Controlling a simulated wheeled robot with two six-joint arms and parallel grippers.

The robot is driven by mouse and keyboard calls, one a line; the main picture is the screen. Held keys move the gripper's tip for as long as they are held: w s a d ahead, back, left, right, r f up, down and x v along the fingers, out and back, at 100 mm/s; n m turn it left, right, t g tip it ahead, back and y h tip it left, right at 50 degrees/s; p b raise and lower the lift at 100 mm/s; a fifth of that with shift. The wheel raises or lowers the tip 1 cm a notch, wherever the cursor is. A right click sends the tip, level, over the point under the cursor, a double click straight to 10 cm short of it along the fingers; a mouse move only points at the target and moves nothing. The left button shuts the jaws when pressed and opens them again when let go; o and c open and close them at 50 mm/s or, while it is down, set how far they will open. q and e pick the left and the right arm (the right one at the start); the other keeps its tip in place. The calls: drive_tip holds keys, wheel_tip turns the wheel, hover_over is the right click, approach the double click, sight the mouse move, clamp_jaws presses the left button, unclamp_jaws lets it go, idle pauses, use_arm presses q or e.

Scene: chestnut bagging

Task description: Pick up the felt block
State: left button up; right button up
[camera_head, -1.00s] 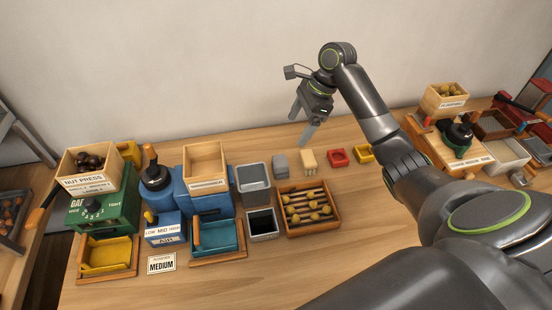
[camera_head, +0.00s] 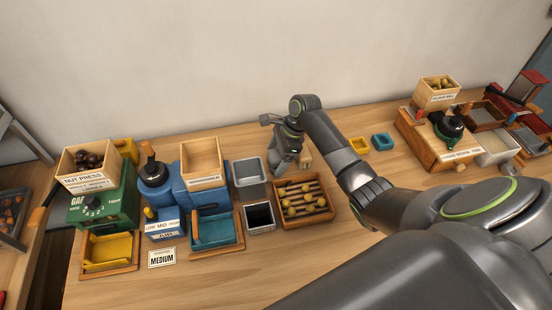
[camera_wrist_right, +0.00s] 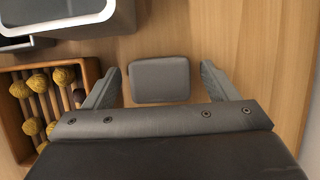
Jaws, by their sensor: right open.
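The felt block (camera_wrist_right: 159,79), a grey block with rounded corners, stands on the wooden table in the right wrist view. My right gripper (camera_wrist_right: 161,88) is open, with one finger on each side of the block and a small gap showing on both sides. In the head view my right gripper (camera_head: 285,168) points down to the table beside the grey bin, and the block is hidden behind it or blends with it. My left gripper is not in view.
A grey bin (camera_head: 250,190) stands just left of the right gripper. A wooden tray with ribbed slots and chestnuts (camera_head: 304,222) lies in front. A beige block (camera_head: 305,158) shows right behind the gripper. Small yellow (camera_head: 358,145) and teal (camera_head: 382,142) trays lie further right.

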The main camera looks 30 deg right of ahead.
sight(276, 155)
drive_tip(key=shift+a+f, duration=0.15)
drive_tip(key=shift+f, duration=0.15)
drive_tip(key=c, duration=1.2)
wheel_tip(276, 155, up, 10)
drive_tip(key=shift+r+b, duration=0.1)
drive_tip(key=shift+b, duration=0.3)
